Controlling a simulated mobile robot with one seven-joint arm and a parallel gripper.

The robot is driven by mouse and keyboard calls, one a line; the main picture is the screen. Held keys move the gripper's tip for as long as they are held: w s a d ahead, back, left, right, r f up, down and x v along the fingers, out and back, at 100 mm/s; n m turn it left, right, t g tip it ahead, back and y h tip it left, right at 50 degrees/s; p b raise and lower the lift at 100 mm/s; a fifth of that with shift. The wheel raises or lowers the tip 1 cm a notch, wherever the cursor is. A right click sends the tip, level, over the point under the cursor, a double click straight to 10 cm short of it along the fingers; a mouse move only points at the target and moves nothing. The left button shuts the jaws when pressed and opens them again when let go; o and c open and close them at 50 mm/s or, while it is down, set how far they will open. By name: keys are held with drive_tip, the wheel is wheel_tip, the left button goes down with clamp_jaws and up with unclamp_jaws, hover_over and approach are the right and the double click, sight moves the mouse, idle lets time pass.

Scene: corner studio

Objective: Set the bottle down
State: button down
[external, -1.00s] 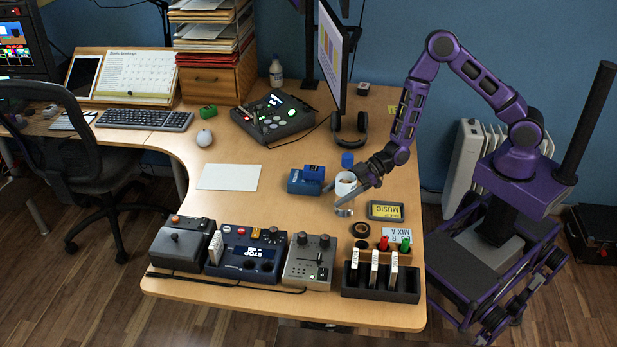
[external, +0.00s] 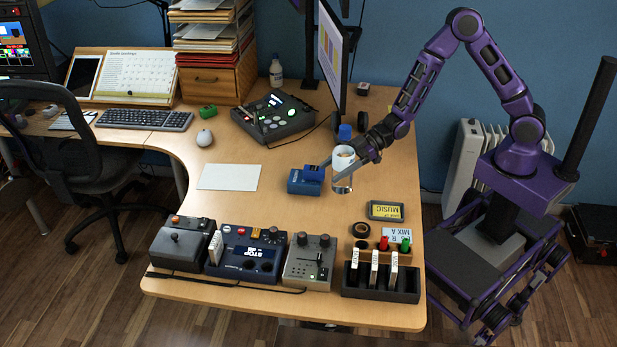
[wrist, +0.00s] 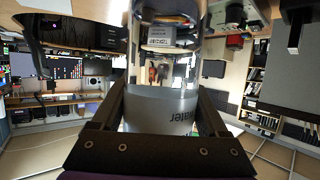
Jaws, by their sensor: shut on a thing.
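The bottle (external: 343,155) is clear with a white label and a blue cap. It is upright in my gripper (external: 348,170), which is shut around its middle. Its base appears to be above the desk (external: 300,220), though the exact gap is hard to judge. In the wrist view, the bottle's pale label (wrist: 160,108) with the word "Water" is between the two dark fingers of my gripper (wrist: 165,110).
A blue device (external: 304,182) is just left of the bottle. Headphones and the monitor (external: 332,60) stand behind. Clear wood lies between the blue device and the front consoles.

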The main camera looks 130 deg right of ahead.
drive_tip(key=w+d+n+y+b, duration=0.1)
drive_tip(key=w+d, duration=0.1)
drive_tip(key=w, duration=0.6)
drive_tip(key=w+d+n+y+b, duration=0.1)
drive_tip(key=w+d, duration=0.2)
drive_tip(key=w, duration=0.4)
drive_tip(key=f, duration=0.3)
drive_tip(key=f+b, duration=0.1)
drive_tip(key=f, duration=0.2)
drive_tip(key=f+b, duration=0.1)
drive_tip(key=f, duration=0.2)
drive_tip(key=shift+w+f, duration=0.3)
drive_tip(key=shift+w, duration=0.05)
drive_tip(key=shift+f, duration=0.2)
unclamp_jaws()
drive_tip(key=shift+r, duration=0.1)
